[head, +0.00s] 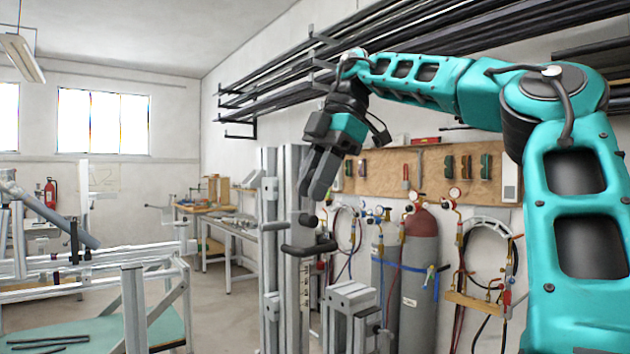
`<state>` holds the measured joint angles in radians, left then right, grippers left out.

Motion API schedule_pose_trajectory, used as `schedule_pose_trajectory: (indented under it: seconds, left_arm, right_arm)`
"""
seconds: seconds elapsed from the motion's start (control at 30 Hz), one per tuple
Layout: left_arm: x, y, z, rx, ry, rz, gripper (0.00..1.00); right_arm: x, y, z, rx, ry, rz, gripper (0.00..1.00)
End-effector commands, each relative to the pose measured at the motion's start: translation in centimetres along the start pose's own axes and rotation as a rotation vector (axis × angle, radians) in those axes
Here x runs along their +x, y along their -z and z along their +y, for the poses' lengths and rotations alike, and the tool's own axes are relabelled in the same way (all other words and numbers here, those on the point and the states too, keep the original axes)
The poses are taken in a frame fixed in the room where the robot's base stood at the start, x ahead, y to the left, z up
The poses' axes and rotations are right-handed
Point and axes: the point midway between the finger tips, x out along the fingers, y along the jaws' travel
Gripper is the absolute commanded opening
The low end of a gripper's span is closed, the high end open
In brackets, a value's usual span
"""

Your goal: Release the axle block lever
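A black lever (309,249) sticks out sideways from a grey upright metal post (291,185) in the middle of the head view. I take it for the axle block lever. My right gripper (311,190), on the teal arm from the right, points down in front of the post, its fingertips a little above the lever. The two fingers overlap from this angle, so I cannot tell whether they are open or shut. A dark rounded part (308,220) shows between fingertips and lever; I cannot tell whether they touch. My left gripper is not in view.
A short metal block on a stand (350,298) is just right of the post. Gas cylinders (419,265) stand by the wall behind it. A metal frame jig (135,270) with a grey tube (52,217) fills the left. Open floor lies between jig and post.

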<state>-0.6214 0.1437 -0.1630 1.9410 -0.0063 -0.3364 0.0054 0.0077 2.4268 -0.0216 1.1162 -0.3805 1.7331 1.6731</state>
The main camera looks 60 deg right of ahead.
Motion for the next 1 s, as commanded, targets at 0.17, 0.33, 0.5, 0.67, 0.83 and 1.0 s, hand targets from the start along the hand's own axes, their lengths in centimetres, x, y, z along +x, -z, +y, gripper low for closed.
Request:
schedule_pose_trajectory:
  seconds: [0.17, 0.33, 0.5, 0.67, 0.83, 1.0]
  left_arm:
    - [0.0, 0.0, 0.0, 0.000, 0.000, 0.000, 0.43]
    - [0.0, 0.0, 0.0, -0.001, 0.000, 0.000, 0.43]
    - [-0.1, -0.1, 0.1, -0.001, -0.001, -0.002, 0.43]
    - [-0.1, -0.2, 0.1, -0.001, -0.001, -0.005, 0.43]
    - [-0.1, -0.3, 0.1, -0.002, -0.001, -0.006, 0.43]
    - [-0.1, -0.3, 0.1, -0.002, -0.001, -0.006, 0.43]
  right_arm:
    - [0.0, 0.0, 0.0, 0.000, 0.000, -0.002, 0.37]
    - [0.0, 0.0, 0.0, 0.000, 0.000, -0.001, 0.37]
    - [-0.8, 0.0, 0.1, 0.002, -0.002, -0.002, 0.37]
    - [-2.8, 0.1, 0.1, 0.001, -0.004, -0.002, 0.37]
    - [-4.9, 0.0, 0.1, 0.002, -0.002, -0.003, 0.37]
    - [-6.5, -0.1, 0.0, 0.008, -0.003, -0.004, 0.37]
